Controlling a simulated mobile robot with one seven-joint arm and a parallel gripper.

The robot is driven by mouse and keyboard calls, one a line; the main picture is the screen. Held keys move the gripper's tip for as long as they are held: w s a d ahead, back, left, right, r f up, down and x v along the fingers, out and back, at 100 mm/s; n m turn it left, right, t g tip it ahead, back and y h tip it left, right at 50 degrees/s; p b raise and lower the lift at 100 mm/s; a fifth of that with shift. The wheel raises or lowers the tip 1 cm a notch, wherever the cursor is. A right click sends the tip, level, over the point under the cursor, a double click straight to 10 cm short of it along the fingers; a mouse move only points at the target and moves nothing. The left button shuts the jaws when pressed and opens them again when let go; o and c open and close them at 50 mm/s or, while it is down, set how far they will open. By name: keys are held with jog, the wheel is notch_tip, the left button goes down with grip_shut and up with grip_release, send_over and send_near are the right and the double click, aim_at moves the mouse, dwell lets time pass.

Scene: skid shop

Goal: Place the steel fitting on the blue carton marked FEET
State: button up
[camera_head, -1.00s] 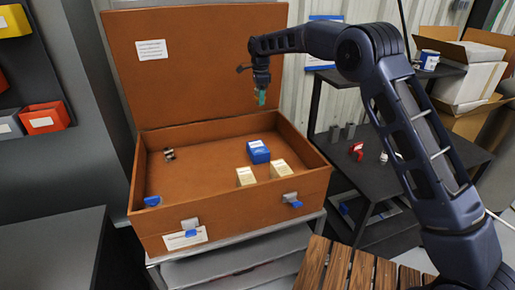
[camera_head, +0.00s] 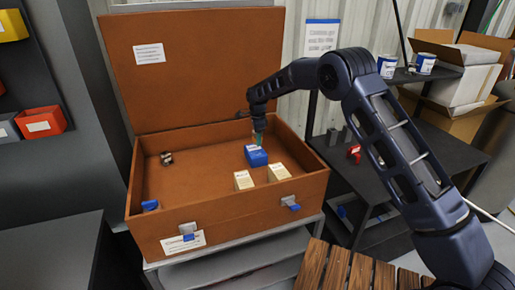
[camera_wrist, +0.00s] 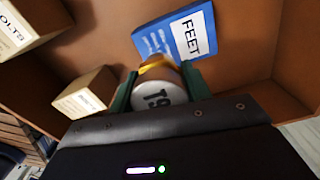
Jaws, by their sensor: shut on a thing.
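The blue carton (camera_head: 256,158) stands in the back right part of the open brown case (camera_head: 205,210). In the wrist view its label reads FEET (camera_wrist: 193,36). My gripper (camera_head: 257,139), with green fingers, is low inside the case, just above or behind the blue carton. It is shut on a round fitting (camera_wrist: 160,90) with a pale grey end bearing dark characters and a brassy band. The fitting partly covers the carton's near edge in the wrist view; I cannot tell whether they touch. A small metallic piece (camera_head: 167,158) lies at the case's back left.
Two cream cartons (camera_head: 243,181) (camera_head: 278,173) stand in front of the blue one; one in the wrist view reads BOLTS (camera_wrist: 20,28). The case's walls and raised lid (camera_head: 200,75) surround the work area. The case floor's left middle is clear.

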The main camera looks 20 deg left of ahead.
aim_at(258, 153)
jog(key=shift+f, duration=2.85)
jog(key=shift+f, duration=0.1)
jog(key=o, duration=1.1)
notch_tip(258, 153, up, 12)
